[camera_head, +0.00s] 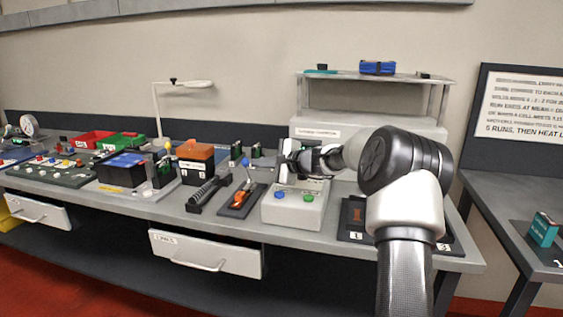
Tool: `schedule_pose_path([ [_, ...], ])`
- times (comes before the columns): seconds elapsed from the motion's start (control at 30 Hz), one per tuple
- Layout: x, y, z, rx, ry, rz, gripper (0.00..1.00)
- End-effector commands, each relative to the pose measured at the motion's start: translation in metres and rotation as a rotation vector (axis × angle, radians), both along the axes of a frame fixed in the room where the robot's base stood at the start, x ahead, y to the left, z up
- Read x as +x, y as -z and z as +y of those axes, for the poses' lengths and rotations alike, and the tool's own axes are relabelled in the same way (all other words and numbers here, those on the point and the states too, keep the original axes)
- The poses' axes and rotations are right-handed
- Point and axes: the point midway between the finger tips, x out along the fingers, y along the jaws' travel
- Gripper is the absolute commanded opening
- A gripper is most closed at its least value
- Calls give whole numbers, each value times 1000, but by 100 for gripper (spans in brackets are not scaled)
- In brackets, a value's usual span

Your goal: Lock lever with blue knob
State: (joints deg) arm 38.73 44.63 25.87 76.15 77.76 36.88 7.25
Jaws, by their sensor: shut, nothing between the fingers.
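A lever with a small blue knob (247,161) stands up from a dark base plate (229,212) on the workbench. An orange part (240,198) sits low on that plate. My gripper (288,158) is shut and empty, to the right of the blue knob and above the back of a grey box (292,211). It appears apart from the knob. The gripper is small in view, and the lever's lower joint is too small to make out.
A black ridged tool (205,191) lies left of the lever plate. An orange-topped battery (195,160) stands behind it. A dark numbered tray (356,222) is at right. A raised shelf (375,76) is behind.

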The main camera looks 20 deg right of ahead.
Motion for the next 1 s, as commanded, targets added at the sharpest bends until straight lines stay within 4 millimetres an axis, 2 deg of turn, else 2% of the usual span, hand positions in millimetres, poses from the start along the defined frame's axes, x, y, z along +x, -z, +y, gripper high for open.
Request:
schedule_pose_path([
  [0.03,-9,-9,2,3,-12,-7,0],
  [0.1,-22,-15,-7,3,-10,-8,0],
  [0.4,-85,-34,-46,-1,2,-7,0],
  [0.6,-116,-44,-64,-1,5,-7,0],
  [0.8,-131,-48,-72,-1,5,-7,0],
  [1.0,-133,-48,-73,-1,4,-8,0],
])
